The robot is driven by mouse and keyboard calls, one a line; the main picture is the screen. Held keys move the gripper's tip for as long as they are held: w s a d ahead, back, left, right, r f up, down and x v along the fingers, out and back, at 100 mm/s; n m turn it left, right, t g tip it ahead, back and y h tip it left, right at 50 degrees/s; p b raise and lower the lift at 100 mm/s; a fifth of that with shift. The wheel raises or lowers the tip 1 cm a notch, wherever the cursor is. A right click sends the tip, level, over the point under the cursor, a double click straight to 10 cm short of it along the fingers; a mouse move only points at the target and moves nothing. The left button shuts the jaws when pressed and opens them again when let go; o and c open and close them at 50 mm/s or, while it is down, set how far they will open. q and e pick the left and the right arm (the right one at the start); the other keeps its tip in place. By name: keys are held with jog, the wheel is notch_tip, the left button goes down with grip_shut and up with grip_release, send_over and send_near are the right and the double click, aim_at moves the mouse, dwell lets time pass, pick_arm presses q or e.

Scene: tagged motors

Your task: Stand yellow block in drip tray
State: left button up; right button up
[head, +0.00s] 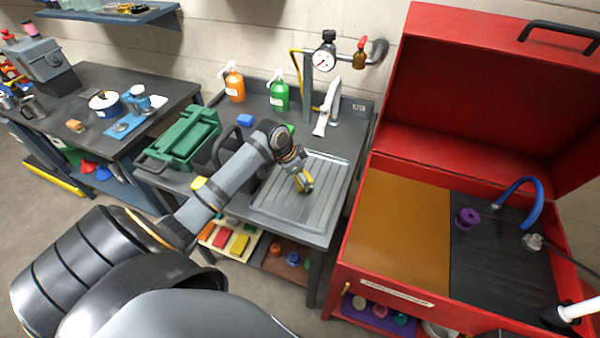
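My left gripper (303,181) reaches in over the grey ribbed drip tray (268,203), which lies on the bench beside the sink. My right gripper is not in view.
A white tap (328,106) and a pipe with a gauge (324,60) stand behind the tray. The red parts washer (372,262) stands to the right. Most of the tray is bare.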

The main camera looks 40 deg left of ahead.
pick_arm(q)
jog(key=v, duration=1.2)
jog(key=shift+b, duration=0.35)
jog(key=shift+a, duration=0.1)
